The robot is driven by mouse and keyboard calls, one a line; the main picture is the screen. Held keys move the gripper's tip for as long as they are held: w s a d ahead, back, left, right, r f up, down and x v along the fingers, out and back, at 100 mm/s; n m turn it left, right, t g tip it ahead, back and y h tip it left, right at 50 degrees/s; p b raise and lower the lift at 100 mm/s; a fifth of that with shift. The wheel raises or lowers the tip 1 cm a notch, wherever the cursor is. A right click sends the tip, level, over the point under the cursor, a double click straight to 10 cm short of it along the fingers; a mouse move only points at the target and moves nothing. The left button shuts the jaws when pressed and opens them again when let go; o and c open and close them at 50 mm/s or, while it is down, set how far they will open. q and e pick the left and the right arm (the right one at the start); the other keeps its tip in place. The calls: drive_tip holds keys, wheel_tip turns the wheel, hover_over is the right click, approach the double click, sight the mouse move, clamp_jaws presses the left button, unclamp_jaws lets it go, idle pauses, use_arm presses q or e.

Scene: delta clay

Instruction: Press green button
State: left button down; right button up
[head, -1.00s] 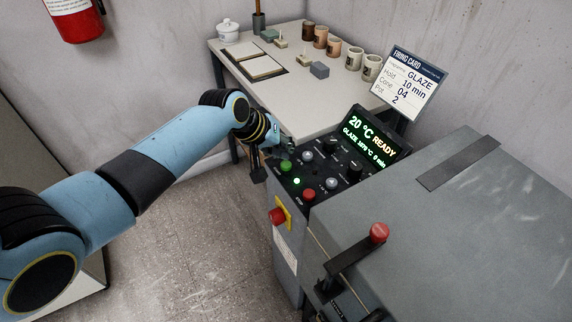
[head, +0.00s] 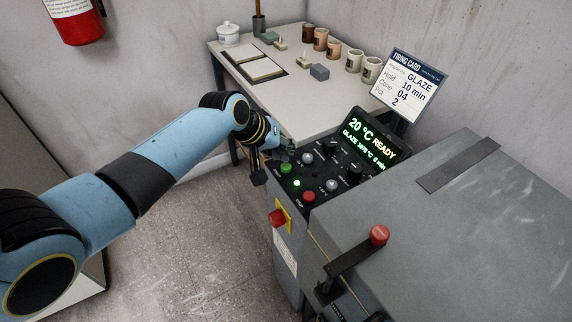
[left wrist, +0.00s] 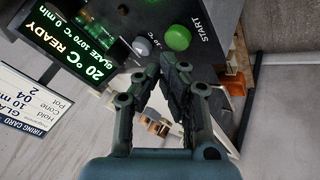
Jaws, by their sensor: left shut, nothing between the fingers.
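The green button (head: 285,168), marked START in the left wrist view (left wrist: 178,38), sits on the black control panel (head: 322,172) of the grey kiln. My left gripper (head: 282,148) is above the panel's far left edge, just behind the green button in the head view. In the left wrist view its shut, empty fingertips (left wrist: 174,62) lie just below the green button in the picture. A gap seems to remain, but I cannot tell its depth. The display (head: 368,138) reads 20 °C READY, GLAZE 1070 °C 0 min. My right gripper is not in view.
Grey knobs and a red stop button (head: 308,195) share the panel. A red emergency button (head: 277,217) is on the kiln's front side. A lever with a red knob (head: 379,235) stands nearer. A table (head: 300,110) with cups and a firing card (head: 409,86) are behind.

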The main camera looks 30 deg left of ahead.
use_arm(q)
drive_tip(key=shift+f, duration=0.45)
drive_tip(key=shift+f+b, duration=0.35)
drive_tip(key=shift+f, duration=0.1)
idle(0.7)
drive_tip(key=shift+r, duration=0.1)
drive_tip(key=shift+r+p, duration=0.8)
drive_tip(key=shift+p, duration=0.2)
wheel_tip(320, 180, up, 5)
drive_tip(key=p, duration=0.5)
drive_tip(key=shift+r, duration=0.1)
